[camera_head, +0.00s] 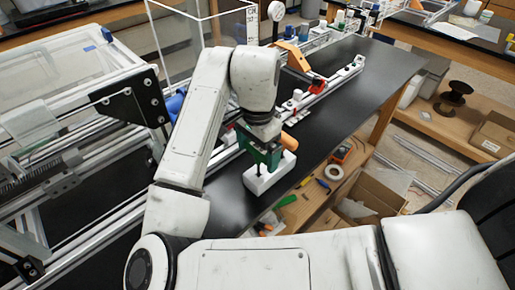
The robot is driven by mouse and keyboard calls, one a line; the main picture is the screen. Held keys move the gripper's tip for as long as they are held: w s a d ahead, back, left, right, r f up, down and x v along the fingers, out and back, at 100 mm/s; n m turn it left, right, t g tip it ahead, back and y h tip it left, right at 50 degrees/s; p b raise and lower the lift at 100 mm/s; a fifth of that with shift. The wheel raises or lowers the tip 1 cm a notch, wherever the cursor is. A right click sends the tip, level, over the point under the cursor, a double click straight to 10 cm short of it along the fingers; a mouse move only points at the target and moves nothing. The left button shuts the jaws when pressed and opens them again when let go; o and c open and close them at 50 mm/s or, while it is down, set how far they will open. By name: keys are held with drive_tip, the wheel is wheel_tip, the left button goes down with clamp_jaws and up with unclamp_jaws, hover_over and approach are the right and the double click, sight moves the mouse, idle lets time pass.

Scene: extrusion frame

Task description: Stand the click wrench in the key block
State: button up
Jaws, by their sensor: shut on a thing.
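My gripper (264,158), with green fingers, is low over the black bench top near its front edge. It is shut on the click wrench, whose orange handle (289,141) sticks out to the right behind the fingers. The rest of the wrench is hidden by the gripper and arm. The white key block (284,172) stands on the bench right below and beside the fingers. From this view I cannot tell whether the wrench touches the block or is in it.
An aluminium rail (330,85) with small red and white fittings runs along the bench behind the block. An extrusion frame (75,140) fills the left. The black bench top (375,75) is clear to the right. Below, a wooden shelf holds tools and a cardboard box (378,188).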

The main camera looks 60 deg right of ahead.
drive_tip(key=shift+f+b, duration=0.65)
drive_tip(key=shift+f, duration=0.35)
drive_tip(key=o, duration=0.9)
wheel_tip(320, 180, up, 11)
drive_tip(key=shift+f+p, duration=0.1)
drive_tip(key=shift+p, duration=0.25)
